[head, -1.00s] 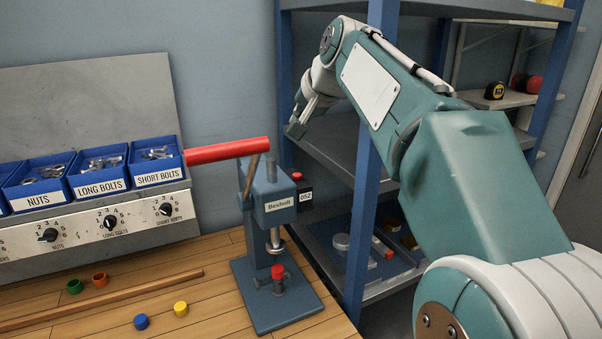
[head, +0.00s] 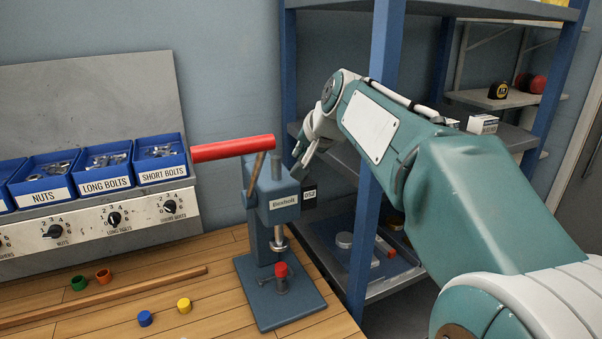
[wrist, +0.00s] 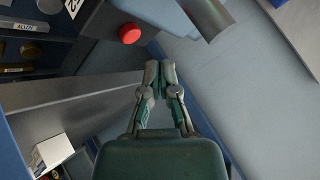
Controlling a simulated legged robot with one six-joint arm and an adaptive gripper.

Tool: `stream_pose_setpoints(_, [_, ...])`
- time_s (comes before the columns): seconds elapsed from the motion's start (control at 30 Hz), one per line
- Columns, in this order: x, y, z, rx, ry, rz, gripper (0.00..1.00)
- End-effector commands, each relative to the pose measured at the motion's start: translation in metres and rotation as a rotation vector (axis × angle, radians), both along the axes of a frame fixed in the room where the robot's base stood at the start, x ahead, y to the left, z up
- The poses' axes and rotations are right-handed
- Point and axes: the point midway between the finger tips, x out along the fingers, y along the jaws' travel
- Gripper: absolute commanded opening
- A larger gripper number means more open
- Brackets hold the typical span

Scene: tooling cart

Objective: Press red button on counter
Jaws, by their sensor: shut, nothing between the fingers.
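My gripper hides the button there, so contact cannot be told from that view.
The press has a long red lever (head: 232,148) reaching left and a red piece (head: 281,269) under its ram. A blue shelf post (head: 377,150) stands close beside my arm. Blue bolt bins (head: 160,153) and several small coloured rings and caps lie left.

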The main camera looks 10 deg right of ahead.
Motion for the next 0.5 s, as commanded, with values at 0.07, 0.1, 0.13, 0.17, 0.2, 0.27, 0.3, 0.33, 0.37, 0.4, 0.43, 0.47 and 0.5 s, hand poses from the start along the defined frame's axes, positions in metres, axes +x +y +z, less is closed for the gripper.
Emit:
stream_pose_setpoints(0.07, [0.000, 0.000, -0.007, -0.001, 0.000, 0.001, 0.00])
stream_pose_setpoints(0.1, [0.000, 0.000, -0.010, -0.001, 0.000, 0.001, 0.00])
stream_pose_setpoints(0.13, [0.000, 0.000, -0.012, -0.001, 0.001, 0.001, 0.00])
stream_pose_setpoints(0.17, [0.000, 0.000, -0.013, -0.001, 0.000, 0.001, 0.00])
stream_pose_setpoints(0.2, [-0.001, 0.000, -0.014, -0.001, 0.000, 0.001, 0.00])
stream_pose_setpoints(0.27, [0.000, 0.000, -0.015, 0.000, -0.001, -0.001, 0.00])
stream_pose_setpoints(0.3, [0.000, 0.000, -0.016, 0.000, -0.001, -0.001, 0.00])
stream_pose_setpoints(0.33, [0.000, 0.000, -0.016, 0.000, -0.001, -0.001, 0.00])
stream_pose_setpoints(0.37, [0.000, 0.000, -0.016, 0.000, -0.001, -0.001, 0.00])
stream_pose_setpoints(0.4, [0.000, 0.000, -0.016, 0.000, -0.001, -0.001, 0.00])
stream_pose_setpoints(0.43, [0.000, 0.000, -0.016, 0.000, -0.001, -0.001, 0.00])
stream_pose_setpoints(0.47, [0.000, 0.000, -0.016, 0.000, -0.001, -0.001, 0.00])
stream_pose_setpoints(0.5, [0.000, 0.000, -0.016, 0.000, -0.001, -0.001, 0.00])
